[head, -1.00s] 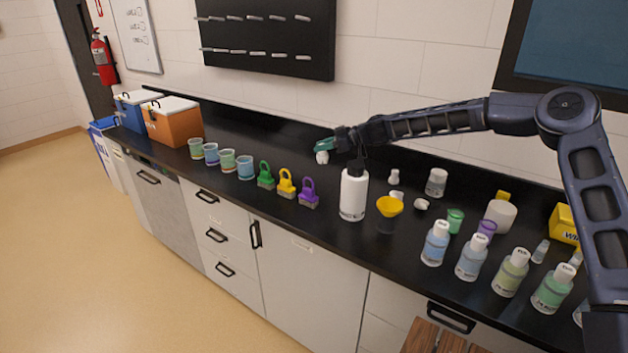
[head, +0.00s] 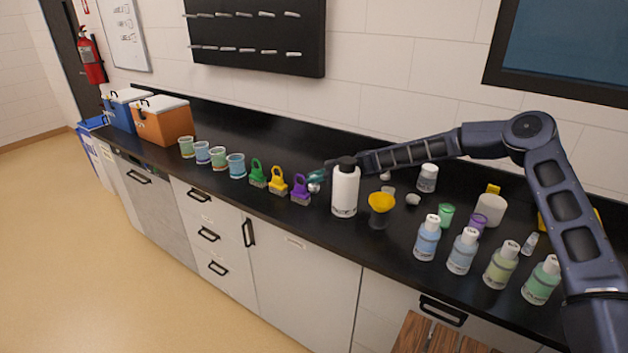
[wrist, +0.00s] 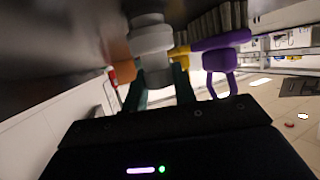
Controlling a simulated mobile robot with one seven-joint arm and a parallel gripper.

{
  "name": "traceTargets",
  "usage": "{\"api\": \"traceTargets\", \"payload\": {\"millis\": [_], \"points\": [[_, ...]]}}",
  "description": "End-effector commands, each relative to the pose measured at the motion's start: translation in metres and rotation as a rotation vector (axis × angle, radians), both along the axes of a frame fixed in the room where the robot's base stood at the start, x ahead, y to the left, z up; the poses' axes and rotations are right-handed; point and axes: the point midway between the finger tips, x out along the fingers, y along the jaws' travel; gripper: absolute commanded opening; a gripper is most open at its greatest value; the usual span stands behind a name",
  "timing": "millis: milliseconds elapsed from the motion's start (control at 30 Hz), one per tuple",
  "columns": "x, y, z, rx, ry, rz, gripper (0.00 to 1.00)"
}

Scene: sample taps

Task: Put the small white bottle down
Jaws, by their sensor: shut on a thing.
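The small white bottle (head: 314,188) is held in my gripper (head: 317,176), close to the counter between the purple-handled brush (head: 301,190) and the large white bottle with a black cap (head: 345,188). I cannot tell whether its base touches the counter. In the wrist view the small bottle (wrist: 151,45) looks grey in shadow, and the green fingers of my gripper (wrist: 160,85) close around it. The purple brush (wrist: 221,50) shows just right of it there. The large bottle partly hides my wrist in the head view.
The black counter (head: 270,138) is clear behind the brushes. Green and yellow brushes (head: 278,182) and several cups (head: 236,166) stand to the left. A yellow funnel (head: 381,202) and several labelled bottles (head: 427,238) stand to the right. A black peg board (head: 255,38) hangs above.

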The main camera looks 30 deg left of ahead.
Motion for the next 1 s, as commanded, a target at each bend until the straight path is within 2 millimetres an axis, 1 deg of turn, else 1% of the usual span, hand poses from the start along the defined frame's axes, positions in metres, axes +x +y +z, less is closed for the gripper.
{"api": "traceTargets", "payload": {"millis": [33,100,400,433,500,533,867,1000], "points": [[0.0,0.0,-0.005,0.0,0.001,0.0,0.05],[0.0,0.0,-0.007,0.0,-0.001,0.0,0.05],[0.0,0.0,-0.009,0.001,0.0,0.0,0.05],[0.0,0.0,-0.009,0.001,0.0,0.0,0.33],[0.0,0.0,-0.008,0.0,-0.001,0.0,0.47],[0.0,0.0,-0.008,0.001,0.0,0.0,0.48],[0.0,0.0,-0.006,0.001,0.0,0.0,0.48],[0.005,-0.01,-0.002,0.001,0.0,-0.001,0.48]]}}
